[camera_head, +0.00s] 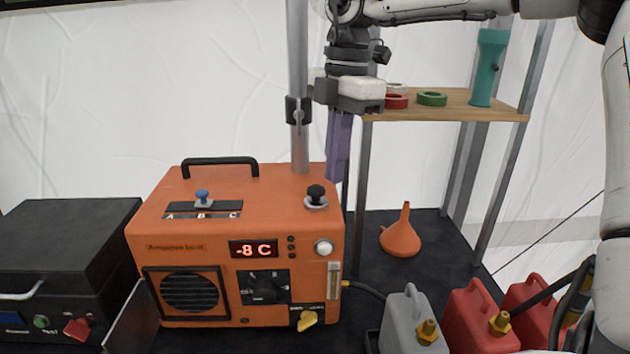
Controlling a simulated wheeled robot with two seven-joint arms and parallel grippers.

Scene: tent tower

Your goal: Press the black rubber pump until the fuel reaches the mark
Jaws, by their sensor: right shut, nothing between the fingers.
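The orange heater (155,215) stands on the dark table, with a display reading -8 C. The black rubber pump (316,194) is a small round knob on a light base at the right of its top face. A narrow pale vertical gauge (334,281) is at the front right edge; its fuel level and mark are too small to tell. My right gripper (337,178) points down with its purple fingers shut and empty. In the picture its tips are just right of and slightly above the pump, apart from it. My left gripper is not in view.
A grey post (298,60) rises behind the heater. A wooden shelf (455,112) holds tape rolls and a teal flashlight (487,68). An orange funnel (401,236) lies behind the grey (402,318) and red (475,325) canisters. A black case (65,240) is at left.

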